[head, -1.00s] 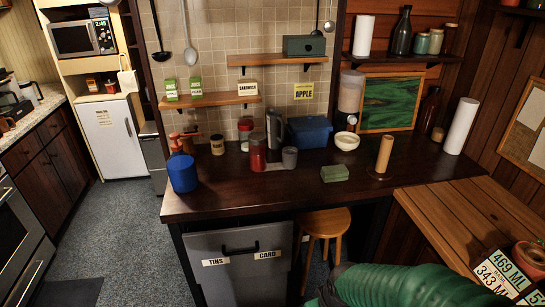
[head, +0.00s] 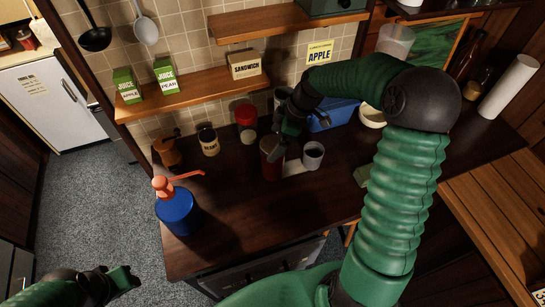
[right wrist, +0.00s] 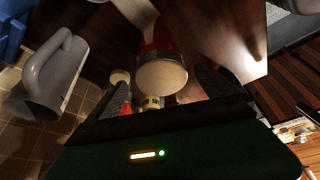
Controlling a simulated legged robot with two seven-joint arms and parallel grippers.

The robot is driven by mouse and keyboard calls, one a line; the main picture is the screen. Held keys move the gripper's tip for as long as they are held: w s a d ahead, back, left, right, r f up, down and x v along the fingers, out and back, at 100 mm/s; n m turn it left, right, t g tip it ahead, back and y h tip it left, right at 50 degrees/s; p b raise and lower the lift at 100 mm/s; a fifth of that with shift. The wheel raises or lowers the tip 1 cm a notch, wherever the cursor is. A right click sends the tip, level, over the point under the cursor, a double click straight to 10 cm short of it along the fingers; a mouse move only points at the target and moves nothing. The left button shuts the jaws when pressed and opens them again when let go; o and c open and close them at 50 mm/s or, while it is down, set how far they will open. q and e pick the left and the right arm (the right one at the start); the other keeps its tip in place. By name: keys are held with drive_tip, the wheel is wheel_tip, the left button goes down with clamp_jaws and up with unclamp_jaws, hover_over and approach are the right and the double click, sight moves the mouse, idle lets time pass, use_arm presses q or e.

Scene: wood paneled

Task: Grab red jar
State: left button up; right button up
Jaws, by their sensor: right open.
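The red jar (head: 272,160) stands upright on the dark counter, partly covered by my right gripper (head: 287,135). In the right wrist view, the jar's pale round top (right wrist: 162,76) and red side face the camera. My right gripper is open, with its dark fingers on either side of the jar in that view. I cannot tell whether they touch it. A second jar with a red lid (head: 246,115) stands behind, near the wall. My left gripper (head: 123,277) is low at the left, away from the counter; its jaws are unclear.
A grey cup (head: 313,155) stands just right of the red jar. A blue bottle with an orange pump (head: 178,211) is at the front left. A grey jug (right wrist: 50,78) shows left in the wrist view. A blue bin (head: 335,114) is behind. The front counter is clear.

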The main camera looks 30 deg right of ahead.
drive_tip(key=p+x, duration=0.1)
drive_tip(key=x, duration=0.4)
drive_tip(key=shift+s+f+p, duration=0.1)
drive_tip(key=shift+f+p, duration=0.25)
drive_tip(key=shift+f, duration=0.3)
drive_tip(key=shift+r, duration=0.1)
drive_tip(key=c, duration=2.1)
